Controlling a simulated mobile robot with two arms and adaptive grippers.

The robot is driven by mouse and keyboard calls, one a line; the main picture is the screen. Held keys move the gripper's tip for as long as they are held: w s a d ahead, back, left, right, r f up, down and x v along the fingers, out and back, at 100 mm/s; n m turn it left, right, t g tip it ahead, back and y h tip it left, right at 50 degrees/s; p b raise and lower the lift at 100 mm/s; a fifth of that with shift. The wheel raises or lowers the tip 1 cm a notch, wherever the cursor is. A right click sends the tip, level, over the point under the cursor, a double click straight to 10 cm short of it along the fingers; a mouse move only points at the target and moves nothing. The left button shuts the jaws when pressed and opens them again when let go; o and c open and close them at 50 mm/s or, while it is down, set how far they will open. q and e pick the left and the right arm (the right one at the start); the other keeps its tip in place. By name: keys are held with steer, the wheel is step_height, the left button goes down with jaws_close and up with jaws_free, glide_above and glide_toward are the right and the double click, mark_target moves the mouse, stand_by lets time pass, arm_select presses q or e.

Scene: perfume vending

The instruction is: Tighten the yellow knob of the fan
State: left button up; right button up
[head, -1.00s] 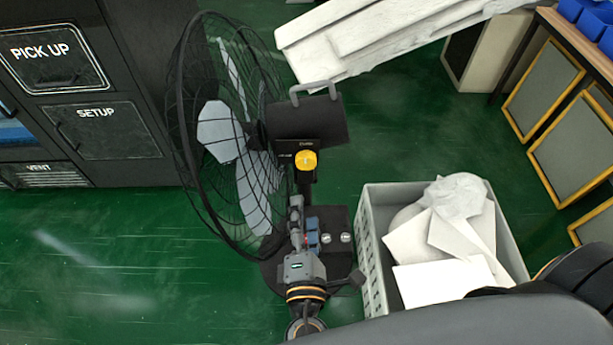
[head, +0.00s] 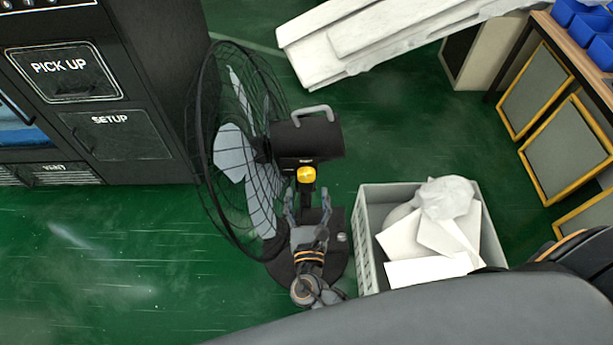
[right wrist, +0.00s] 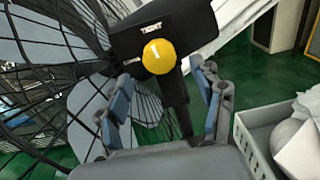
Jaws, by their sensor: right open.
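The black fan (head: 308,138) stands on the green floor, its wire cage (head: 238,150) facing left. Its round yellow knob (head: 306,174) sits on the neck below the motor housing. The knob also shows in the right wrist view (right wrist: 159,56), under the word "TIGHT". My right gripper (head: 308,192) is open just below the knob, its fingers pointing up toward it. In the right wrist view its two fingers (right wrist: 163,95) stand apart with the knob beyond and above the gap, not between them. The gripper hides part of the fan's pole and base. My left gripper is not in view.
A grey crate (head: 364,236) with white scraps stands close to the right of the fan. A black machine (head: 150,90) marked "PICK UP" and "SETUP" is at the left. White slabs (head: 390,35) lie behind. Floor at the lower left is clear.

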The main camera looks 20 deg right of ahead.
mark_target(306, 179)
steer(key=x, duration=0.5)
steer(key=shift+p, duration=0.35)
steer(key=shift+s, duration=0.1)
steer(key=c, duration=1.1)
steer(key=shift+f+m+b, duration=0.2)
steer(key=shift+m+b, duration=0.2)
steer(key=shift+b, duration=0.2)
steer(key=shift+c, duration=0.2)
steer(key=shift+a+m, duration=0.1)
steer(key=shift+m, duration=0.2)
steer(key=shift+r, duration=0.2)
